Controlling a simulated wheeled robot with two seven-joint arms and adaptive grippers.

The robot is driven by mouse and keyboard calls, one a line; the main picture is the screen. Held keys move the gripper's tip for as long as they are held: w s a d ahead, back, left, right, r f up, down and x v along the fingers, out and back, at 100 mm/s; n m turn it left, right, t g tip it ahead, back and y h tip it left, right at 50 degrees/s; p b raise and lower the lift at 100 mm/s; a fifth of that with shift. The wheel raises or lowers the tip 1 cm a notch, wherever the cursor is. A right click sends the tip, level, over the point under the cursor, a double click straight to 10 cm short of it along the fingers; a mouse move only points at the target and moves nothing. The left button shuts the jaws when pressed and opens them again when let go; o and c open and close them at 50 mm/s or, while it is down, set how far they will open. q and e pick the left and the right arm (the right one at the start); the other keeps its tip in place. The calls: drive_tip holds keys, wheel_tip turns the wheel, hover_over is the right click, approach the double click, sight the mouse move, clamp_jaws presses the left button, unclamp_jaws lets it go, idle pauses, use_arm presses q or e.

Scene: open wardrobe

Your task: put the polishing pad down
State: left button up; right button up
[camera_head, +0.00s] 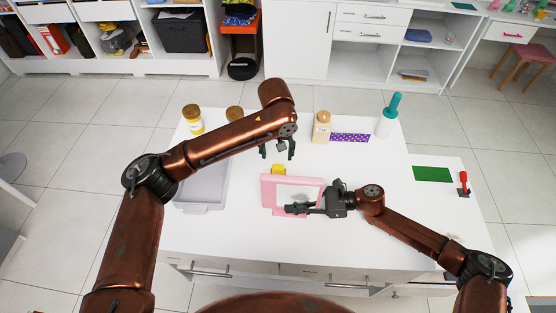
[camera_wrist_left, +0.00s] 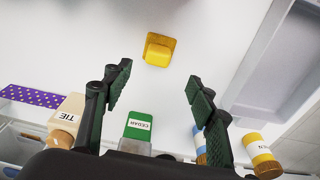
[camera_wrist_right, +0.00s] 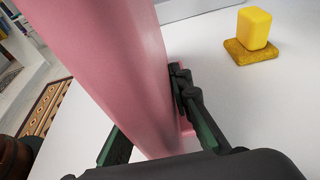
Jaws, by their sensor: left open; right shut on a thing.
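The yellow polishing pad (camera_head: 278,169), a block on a flat darker base, rests on the white table just behind the pink frame. It also shows in the left wrist view (camera_wrist_left: 159,50) and in the right wrist view (camera_wrist_right: 249,50), with nothing gripping it. My left gripper (camera_head: 278,154) is open and empty above the table, close to the pad; in the left wrist view the pad lies beyond its spread fingers (camera_wrist_left: 160,88). My right gripper (camera_head: 297,209) is shut on the pink frame (camera_head: 280,182), which stands upright; the frame also fills much of the right wrist view (camera_wrist_right: 110,60).
A grey tray (camera_head: 201,208) lies on the table's left. A green mat (camera_head: 432,174) lies right. The table between strip and mat is clear.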

sight(278, 167)
use_arm(q)
drive_tip(key=f, duration=0.6)
drive_tip(key=shift+w+a+f, duration=0.15)
drive_tip(key=shift+w+f, duration=0.05)
drive_tip(key=shift+w, duration=0.05)
drive_tip(key=shift+w+d+f, duration=0.1)
drive_tip(key=shift+w+f, duration=0.15)
drive_tip(key=shift+f, duration=0.7)
drive_tip(key=shift+w+d+f, duration=0.1)
drive_tip(key=shift+w+f, duration=0.1)
drive_tip(key=shift+f, duration=0.75)
drive_tip(key=shift+w+d+f, duration=0.1)
drive_tip(key=shift+w+f, duration=0.15)
drive_tip(key=shift+f, duration=0.7)
drive_tip(key=shift+c, duration=0.3)
drive_tip(key=c, duration=1.1)
